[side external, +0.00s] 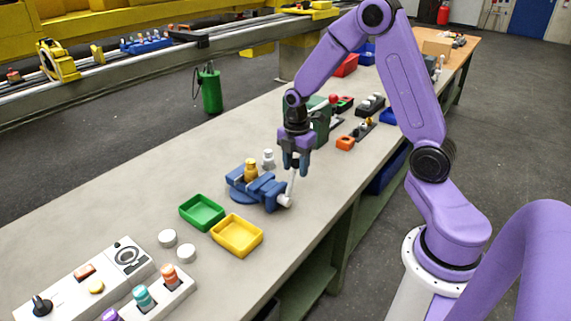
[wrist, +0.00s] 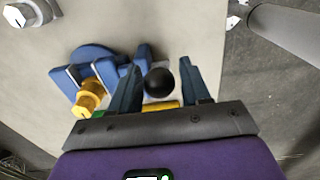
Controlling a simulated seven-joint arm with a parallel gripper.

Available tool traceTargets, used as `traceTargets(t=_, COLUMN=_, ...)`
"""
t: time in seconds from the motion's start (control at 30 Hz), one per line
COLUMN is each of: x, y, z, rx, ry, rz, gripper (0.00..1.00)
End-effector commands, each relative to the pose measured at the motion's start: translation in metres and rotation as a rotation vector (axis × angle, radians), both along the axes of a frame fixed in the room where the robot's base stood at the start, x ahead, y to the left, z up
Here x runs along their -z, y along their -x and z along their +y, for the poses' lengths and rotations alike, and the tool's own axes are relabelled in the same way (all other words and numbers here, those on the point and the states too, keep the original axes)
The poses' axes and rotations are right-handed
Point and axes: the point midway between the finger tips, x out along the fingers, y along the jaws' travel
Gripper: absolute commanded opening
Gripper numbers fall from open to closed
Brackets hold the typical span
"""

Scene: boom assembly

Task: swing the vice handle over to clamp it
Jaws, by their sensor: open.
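The blue vice (side external: 262,190) stands on the grey bench, and its round base and jaws show in the wrist view (wrist: 95,58). A brass fitting (side external: 251,171) sits upright between its jaws; it also shows in the wrist view (wrist: 88,97). The vice handle (side external: 291,184) is a pale rod rising nearly upright from the vice's right end. Its black ball knob (wrist: 159,82) lies between my fingers in the wrist view. My gripper (side external: 295,170) is open, pointing down over the handle's top, one finger on each side of the knob with gaps visible.
A silver fitting (side external: 268,157) stands just behind the vice. A green tray (side external: 202,212) and a yellow tray (side external: 237,235) lie in front of it. White discs and a control panel (side external: 95,280) are nearer. A green machine (side external: 320,118) stands behind my gripper. The bench edge is close on the right.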

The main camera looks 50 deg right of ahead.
Motion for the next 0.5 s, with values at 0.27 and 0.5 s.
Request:
traceTargets(t=0.27, x=-0.0001, y=0.0, z=0.0001, rx=0.0, ry=0.0, rz=0.0, gripper=0.18)
traceTargets(t=0.5, x=0.0029, y=0.0001, z=-0.0051, rx=0.001, ry=0.0, rz=0.001, gripper=0.18)
